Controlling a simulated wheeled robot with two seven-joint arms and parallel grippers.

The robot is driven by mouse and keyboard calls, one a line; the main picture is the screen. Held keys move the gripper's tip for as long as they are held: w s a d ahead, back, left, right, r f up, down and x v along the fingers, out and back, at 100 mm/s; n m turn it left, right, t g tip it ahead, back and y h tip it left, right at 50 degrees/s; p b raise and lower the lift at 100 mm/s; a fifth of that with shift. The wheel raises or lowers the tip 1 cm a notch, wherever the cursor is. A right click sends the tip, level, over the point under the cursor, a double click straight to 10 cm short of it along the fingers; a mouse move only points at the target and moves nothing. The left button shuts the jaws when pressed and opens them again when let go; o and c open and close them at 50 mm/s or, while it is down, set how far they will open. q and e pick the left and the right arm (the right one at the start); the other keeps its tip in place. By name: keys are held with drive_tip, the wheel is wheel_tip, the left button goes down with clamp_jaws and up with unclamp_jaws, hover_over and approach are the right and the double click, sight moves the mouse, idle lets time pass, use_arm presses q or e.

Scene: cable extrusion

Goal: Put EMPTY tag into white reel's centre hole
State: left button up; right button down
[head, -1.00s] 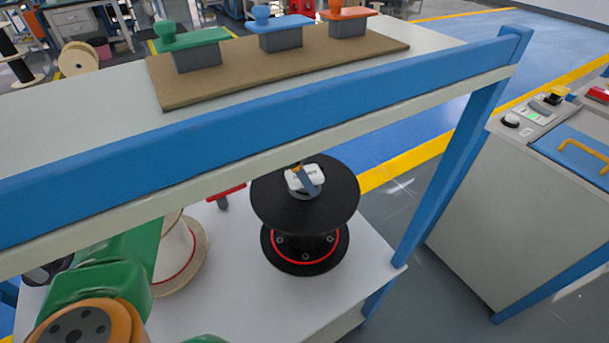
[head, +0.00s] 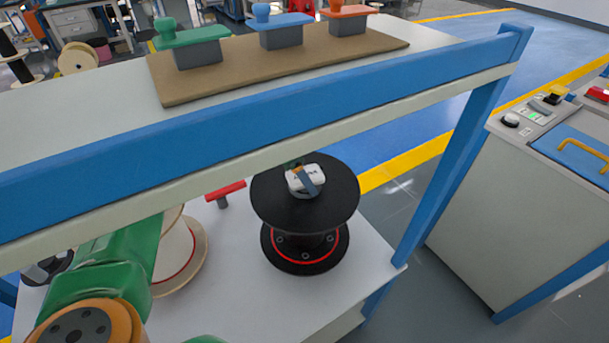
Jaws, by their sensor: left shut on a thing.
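The red tag (head: 225,190), with a grey plug below its plate, shows under the shelf's front beam; it matches the tag shapes on the board, but no EMPTY lettering is readable. My left arm (head: 128,255) comes in from the lower left and passes behind the beam. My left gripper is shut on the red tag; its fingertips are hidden. The white reel (head: 175,255) stands left of the tag, partly covered by my arm and the beam. Its centre hole is hidden. The tag is above and right of the reel's visible lower flange, apart from it.
A black reel (head: 265,205) stands to the right. The shelf beam (head: 260,115) crosses the view. Green, blue and orange tags sit on a brown board (head: 290,62) above.

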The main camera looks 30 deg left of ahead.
use_arm(q)
drive_tip(key=shift+s+f, duration=0.2)
drive_tip(key=shift+f, duration=0.2)
drive_tip(key=shift+s+f+b, duration=0.3)
drive_tip(key=shift+b, duration=0.05)
drive_tip(key=shift+d+r, duration=0.1)
drive_tip(key=shift+w+r+p, duration=0.3)
drive_tip(key=shift+r+p, duration=0.3)
drive_tip(key=shift+p, duration=0.2)
drive_tip(key=shift+w, duration=0.15)
drive_tip(key=shift+r, duration=0.2)
drive_tip(key=shift+f, duration=0.3)
